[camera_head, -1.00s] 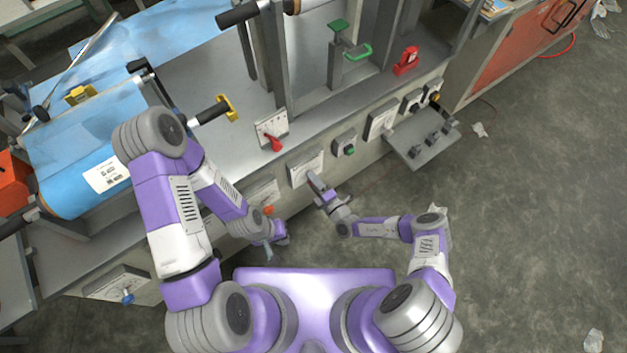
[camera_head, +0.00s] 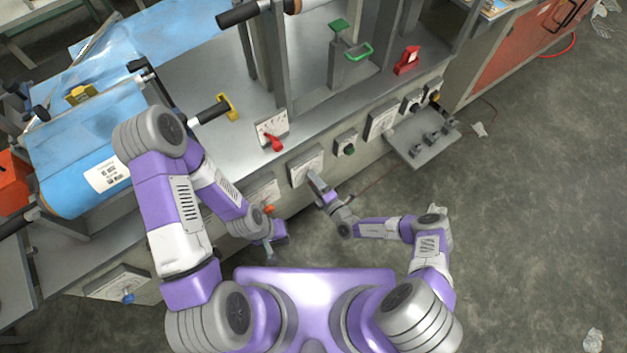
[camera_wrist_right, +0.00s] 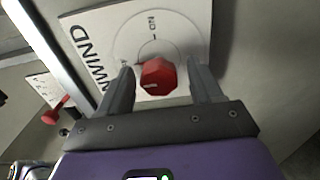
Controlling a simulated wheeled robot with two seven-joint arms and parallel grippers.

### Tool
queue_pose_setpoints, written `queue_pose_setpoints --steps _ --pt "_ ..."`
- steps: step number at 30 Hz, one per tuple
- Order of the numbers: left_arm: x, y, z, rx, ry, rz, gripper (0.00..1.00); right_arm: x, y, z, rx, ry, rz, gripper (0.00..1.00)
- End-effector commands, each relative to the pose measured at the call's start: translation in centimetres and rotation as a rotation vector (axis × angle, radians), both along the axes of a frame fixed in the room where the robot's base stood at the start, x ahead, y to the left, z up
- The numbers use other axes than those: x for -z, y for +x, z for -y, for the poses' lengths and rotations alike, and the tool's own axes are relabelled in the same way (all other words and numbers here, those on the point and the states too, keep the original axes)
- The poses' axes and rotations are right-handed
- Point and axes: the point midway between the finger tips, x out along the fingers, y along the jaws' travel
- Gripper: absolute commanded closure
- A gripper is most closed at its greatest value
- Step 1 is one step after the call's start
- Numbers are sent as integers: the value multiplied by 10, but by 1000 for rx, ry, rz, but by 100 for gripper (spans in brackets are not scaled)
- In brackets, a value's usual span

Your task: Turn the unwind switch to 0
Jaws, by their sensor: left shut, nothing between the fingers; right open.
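The unwind switch is a red faceted knob (camera_wrist_right: 158,76) on a white plate (camera_wrist_right: 190,30) lettered UNWIND in the right wrist view. My right gripper (camera_wrist_right: 160,80) is open, with a finger on either side of the knob; whether they touch it I cannot tell. The "0" mark cannot be made out. In the head view the plate (camera_head: 303,167) is on the machine's front, and my right gripper (camera_head: 314,180) hides the knob. My left gripper (camera_head: 268,252) is shut and empty, lower left, in front of the machine.
A red lever on a white plate (camera_head: 272,130) sits above, on the machine top. An orange-red knob (camera_head: 268,209) is close to my left gripper. The floor at right is mostly clear.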

Motion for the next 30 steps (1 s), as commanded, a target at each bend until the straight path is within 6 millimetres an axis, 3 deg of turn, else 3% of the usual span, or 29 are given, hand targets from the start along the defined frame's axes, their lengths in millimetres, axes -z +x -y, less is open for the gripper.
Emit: queue_pose_setpoints --steps 13,30 --pt "-16 0 0 0 0 0 100 -1 -53 39 2 0 0 35" --pt "-16 0 0 0 0 0 100 0 -57 42 1 0 0 35"
